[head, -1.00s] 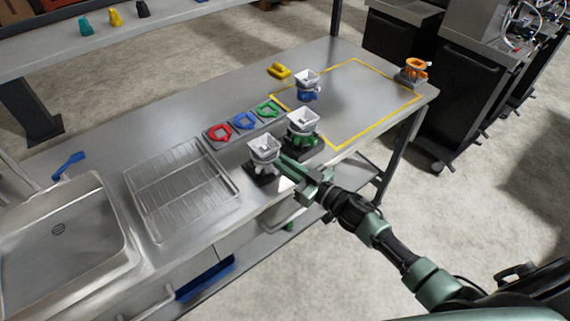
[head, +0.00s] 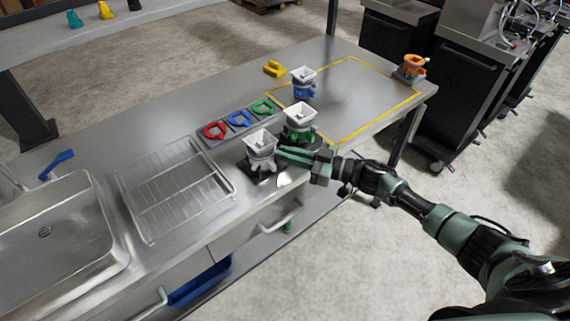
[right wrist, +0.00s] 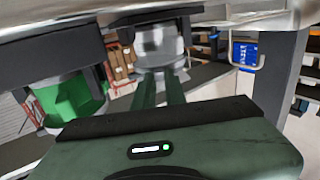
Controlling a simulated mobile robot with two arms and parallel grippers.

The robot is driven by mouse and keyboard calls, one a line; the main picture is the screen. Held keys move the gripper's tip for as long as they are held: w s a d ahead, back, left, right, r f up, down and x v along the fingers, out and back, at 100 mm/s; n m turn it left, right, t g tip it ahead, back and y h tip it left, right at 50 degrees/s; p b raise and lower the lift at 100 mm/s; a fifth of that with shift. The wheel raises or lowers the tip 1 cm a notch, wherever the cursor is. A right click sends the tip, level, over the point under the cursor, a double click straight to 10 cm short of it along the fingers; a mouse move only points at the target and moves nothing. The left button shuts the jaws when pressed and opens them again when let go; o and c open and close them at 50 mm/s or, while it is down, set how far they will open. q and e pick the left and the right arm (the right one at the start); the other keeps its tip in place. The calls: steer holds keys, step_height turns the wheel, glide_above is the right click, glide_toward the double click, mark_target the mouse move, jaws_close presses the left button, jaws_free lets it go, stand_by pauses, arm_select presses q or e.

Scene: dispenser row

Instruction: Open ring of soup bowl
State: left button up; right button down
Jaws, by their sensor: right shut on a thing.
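A dispenser with a white square bowl on top and a grey ring and body (head: 262,163) stands at the front edge of the steel counter, right of the wire rack. My right gripper (head: 281,154) reaches it from the right, just below the bowl. Its jaws are shut on the grey ring's handle, which the fingers mostly hide. In the right wrist view the two green fingers (right wrist: 160,88) point at the grey dispenser (right wrist: 158,48). How far the ring is turned is too small to tell. My left gripper is not in view.
A green-ringed dispenser (head: 300,124) stands close behind my right gripper. A blue-ringed one (head: 303,83) and an orange one (head: 412,68) stand farther off. Red (head: 214,131), blue (head: 239,119) and green (head: 263,107) rings lie in a tray. The yellow-outlined area (head: 382,125) is mostly clear.

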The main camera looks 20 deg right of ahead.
steer(key=b, duration=0.1)
steer(key=n+g+y+b, duration=0.1)
steer(key=w+g+b, duration=0.1)
steer(key=shift+w+d+f+n+y, duration=0.1)
steer(key=shift+d+f+n+y, duration=0.2)
steer(key=shift+d+n, duration=0.1)
steer(key=shift+w+r+n+g+y+b, duration=0.3)
steer(key=shift+n+g+y+b, duration=0.15)
steer(key=shift+g+b, duration=0.55)
steer(key=shift+s, duration=0.1)
steer(key=c, duration=1.4)
jaws_free()
steer(key=shift+c, duration=0.2)
steer(key=shift+d, duration=0.1)
steer(key=shift+s+d, duration=0.15)
steer(key=shift+d, duration=0.15)
steer(key=b+v, duration=0.2)
steer(key=v, duration=0.5)
